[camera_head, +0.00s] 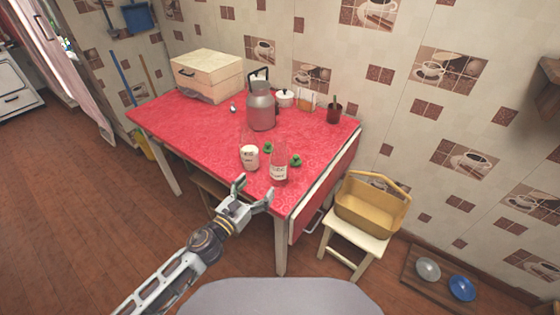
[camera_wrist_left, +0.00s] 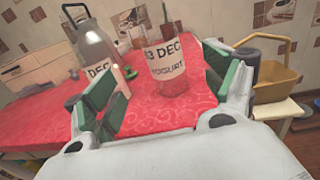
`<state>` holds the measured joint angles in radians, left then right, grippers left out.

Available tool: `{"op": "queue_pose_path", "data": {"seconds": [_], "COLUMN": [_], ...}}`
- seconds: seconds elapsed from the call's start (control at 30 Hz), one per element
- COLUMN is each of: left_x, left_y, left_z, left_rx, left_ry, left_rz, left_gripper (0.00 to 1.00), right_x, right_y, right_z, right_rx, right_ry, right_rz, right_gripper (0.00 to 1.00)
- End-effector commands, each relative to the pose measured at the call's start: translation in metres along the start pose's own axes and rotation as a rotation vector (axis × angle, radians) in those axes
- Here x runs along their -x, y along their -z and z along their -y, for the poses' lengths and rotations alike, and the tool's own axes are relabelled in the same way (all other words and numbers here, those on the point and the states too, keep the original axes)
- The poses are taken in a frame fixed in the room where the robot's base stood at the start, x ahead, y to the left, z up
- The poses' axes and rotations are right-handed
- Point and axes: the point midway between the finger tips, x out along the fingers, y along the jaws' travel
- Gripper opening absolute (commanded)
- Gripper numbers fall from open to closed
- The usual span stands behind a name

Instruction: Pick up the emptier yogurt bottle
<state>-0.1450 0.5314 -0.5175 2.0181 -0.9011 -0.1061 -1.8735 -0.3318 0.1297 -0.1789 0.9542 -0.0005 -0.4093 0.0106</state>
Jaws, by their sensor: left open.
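Two glass yogurt bottles stand upright near the front corner of the red table. The left bottle (camera_head: 249,157) shows white in its lower half. The right bottle (camera_head: 279,167) looks clear and reddish around its white label, so it appears emptier. In the left wrist view the right bottle (camera_wrist_left: 168,68) stands between the finger directions, with "13 DEC YOGURT" on its label and red showing through below. The left bottle's label (camera_wrist_left: 97,71) shows further left there. My left gripper (camera_head: 254,190) is open and empty, just short of the table's front edge, apart from both bottles. My right gripper is out of view.
Two green caps (camera_head: 296,160) lie by the bottles. A yellow basket (camera_head: 372,212) sits on a stool at right.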

Motion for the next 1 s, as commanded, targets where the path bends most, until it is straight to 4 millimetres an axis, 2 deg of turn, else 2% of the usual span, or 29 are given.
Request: {"op": "queue_pose_path", "data": {"seconds": [0.37,1.0], "left_x": [-0.005,-0.053], "left_y": [0.000,0.000], "left_z": [-0.001,-0.001], "left_rx": [0.004,0.004], "left_ry": [-0.001,-0.002], "left_rz": [0.000,0.000], "left_gripper": [0.85,0.85], "right_x": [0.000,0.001], "right_y": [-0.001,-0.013], "right_z": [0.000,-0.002], "right_rx": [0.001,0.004], "right_ry": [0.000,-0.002], "right_rz": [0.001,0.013], "right_gripper": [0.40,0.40]}}
